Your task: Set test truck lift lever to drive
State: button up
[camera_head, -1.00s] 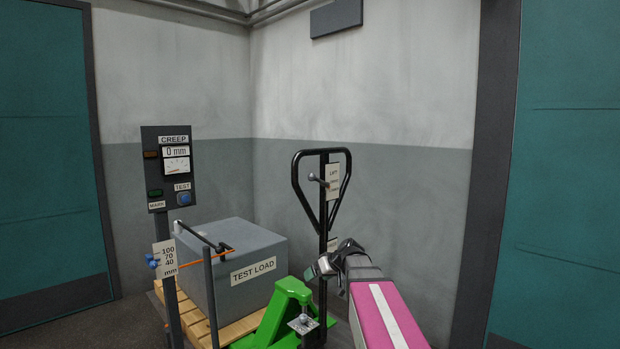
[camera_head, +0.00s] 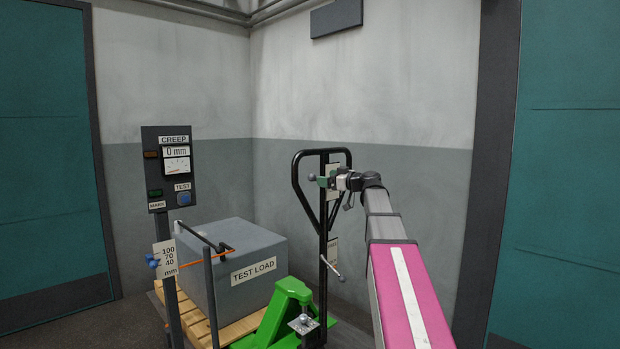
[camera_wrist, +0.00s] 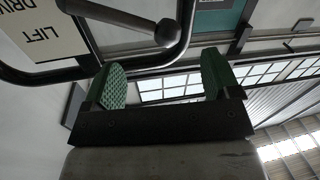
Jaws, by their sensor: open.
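The black pallet truck handle (camera_head: 296,188) stands upright with a loop at its top. The lift lever is a short rod with a round grey knob (camera_head: 311,177) inside the loop. In the wrist view, the lever knob (camera_wrist: 166,32) lies just beyond the fingertips, sideways between them, with its rod running up-left. A label plate (camera_wrist: 38,28) there reads LIFT and DRIVE, upside down. My gripper (camera_head: 334,181) is at the loop, close to the knob and covering part of the label. Its green-padded fingers (camera_wrist: 162,80) are open and empty. How deep the gap to the knob is cannot be told.
A silver lever (camera_head: 331,268) sits lower on the handle post. The green truck (camera_head: 282,318) holds a pallet with a grey TEST LOAD box (camera_head: 240,240). A CREEP gauge panel (camera_head: 168,166) stands at left.

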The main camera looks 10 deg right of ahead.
aim_at(310, 176)
jog(key=x, duration=0.8)
jog(key=shift+w+a+f, duration=0.1)
jog(key=shift+w+a, duration=0.15)
jog(key=shift+w, duration=0.05)
jog(key=shift+s, duration=0.1)
jog(key=c, duration=1.2)
